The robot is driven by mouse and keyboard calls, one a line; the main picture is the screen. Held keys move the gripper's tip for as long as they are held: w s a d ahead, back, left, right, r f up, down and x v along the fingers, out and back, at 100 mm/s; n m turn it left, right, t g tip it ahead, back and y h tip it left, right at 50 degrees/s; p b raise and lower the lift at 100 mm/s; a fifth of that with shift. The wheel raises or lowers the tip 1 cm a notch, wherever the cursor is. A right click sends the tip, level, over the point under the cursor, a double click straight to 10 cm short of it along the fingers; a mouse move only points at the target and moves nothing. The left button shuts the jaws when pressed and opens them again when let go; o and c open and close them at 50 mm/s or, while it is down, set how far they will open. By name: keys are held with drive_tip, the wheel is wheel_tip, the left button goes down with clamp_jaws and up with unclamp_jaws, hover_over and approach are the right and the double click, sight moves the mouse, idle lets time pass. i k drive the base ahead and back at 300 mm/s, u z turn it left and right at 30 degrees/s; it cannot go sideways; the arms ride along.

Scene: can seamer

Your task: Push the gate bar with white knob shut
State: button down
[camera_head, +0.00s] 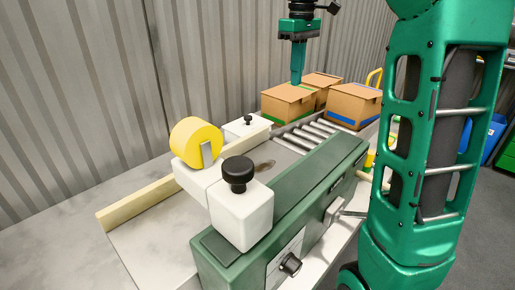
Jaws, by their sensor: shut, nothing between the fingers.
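My gripper (297,78) shows at the top centre, pointing down with its fingers shut and nothing held. Its tips are above or in front of the left cardboard box, by the far end of the roller conveyor (318,133). I cannot make out a gate bar with a white knob. My green arm covers much of the right side and may hide it. A short grey rod (352,213) sticks out from the near side of the green machine body (290,195) towards my arm. I cannot tell whether it belongs to the gate.
Several cardboard boxes (288,101) stand beyond the rollers. A yellow tape roll (195,141) and a white block with a black knob (241,215) rise over the machine. A pale wooden rail (140,203) lines the left. A corrugated wall (90,80) stands behind.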

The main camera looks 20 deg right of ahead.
sight(363, 175)
drive_tip(key=k, duration=1)
